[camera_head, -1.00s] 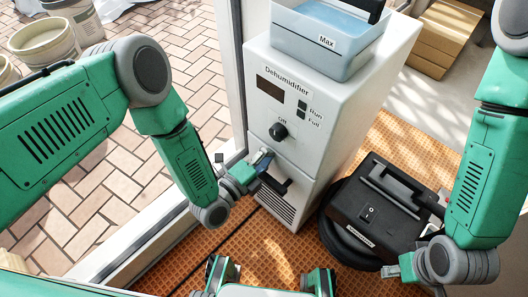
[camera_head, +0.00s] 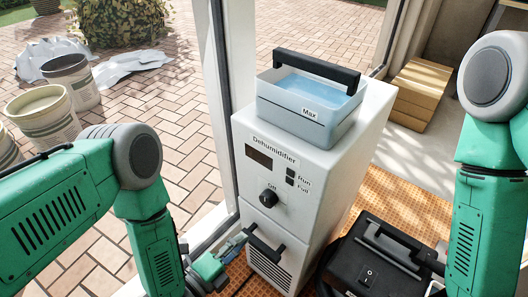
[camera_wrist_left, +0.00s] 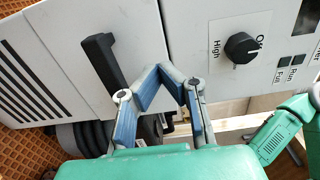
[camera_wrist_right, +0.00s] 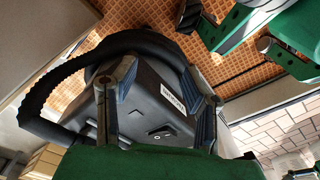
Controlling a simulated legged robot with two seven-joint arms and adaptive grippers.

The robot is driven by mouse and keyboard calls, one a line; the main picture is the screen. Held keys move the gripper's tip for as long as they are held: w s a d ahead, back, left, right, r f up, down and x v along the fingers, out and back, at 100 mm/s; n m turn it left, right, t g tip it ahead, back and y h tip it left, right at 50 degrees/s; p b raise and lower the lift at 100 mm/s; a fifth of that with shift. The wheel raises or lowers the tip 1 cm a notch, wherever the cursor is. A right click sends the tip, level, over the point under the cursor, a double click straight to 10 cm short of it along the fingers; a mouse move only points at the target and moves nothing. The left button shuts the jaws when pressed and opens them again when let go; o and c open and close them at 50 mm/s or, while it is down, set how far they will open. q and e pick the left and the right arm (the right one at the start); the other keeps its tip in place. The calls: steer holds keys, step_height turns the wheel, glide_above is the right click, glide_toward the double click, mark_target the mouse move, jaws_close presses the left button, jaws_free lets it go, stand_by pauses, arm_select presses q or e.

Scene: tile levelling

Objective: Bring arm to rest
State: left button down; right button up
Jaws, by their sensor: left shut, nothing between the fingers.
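The white dehumidifier (camera_head: 330,190) stands upright with its front towards me. Its knob (camera_head: 268,198) points near "Off"; the knob also shows in the left wrist view (camera_wrist_left: 240,47). A black front handle (camera_head: 266,248) sits below the knob and shows in the left wrist view (camera_wrist_left: 103,65). My left gripper (camera_head: 241,239) is shut and empty, just left of this handle and apparently apart from it. In the left wrist view its fingertips (camera_wrist_left: 162,72) lie beside the handle. My right gripper (camera_wrist_right: 160,78) is open and empty in front of the black vacuum-like machine (camera_wrist_right: 155,105); its fingers are out of the head view.
A translucent tank (camera_head: 312,112) of bluish water, with a black handle, rests on the dehumidifier. The black machine (camera_head: 375,262) stands to its right on orange flooring (camera_head: 410,205). A cardboard box (camera_head: 425,90) lies behind. Buckets (camera_head: 45,112) stand outside on brick paving beyond the door frame (camera_head: 222,90).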

arm_select(q)
steer(key=s+a+f+n+g+y, duration=0.65)
steer(key=a+n, duration=0.35)
steer(key=n, duration=0.2)
steer(key=s+a+r+n+g+y, duration=0.35)
steer(key=s+a+n+g, duration=0.55)
steer(key=s+n, duration=0.4)
step_height(320, 180, up, 16)
steer(key=t+p, duration=0.1)
steer(key=p, duration=1.5)
steer(key=shift+a+f+y, duration=0.15)
steer(key=shift+a+y, duration=0.15)
steer(key=shift+a, duration=0.05)
steer(key=shift+w+f+t, duration=0.1)
steer(key=shift+w+t, duration=0.1)
steer(key=shift+t, duration=0.05)
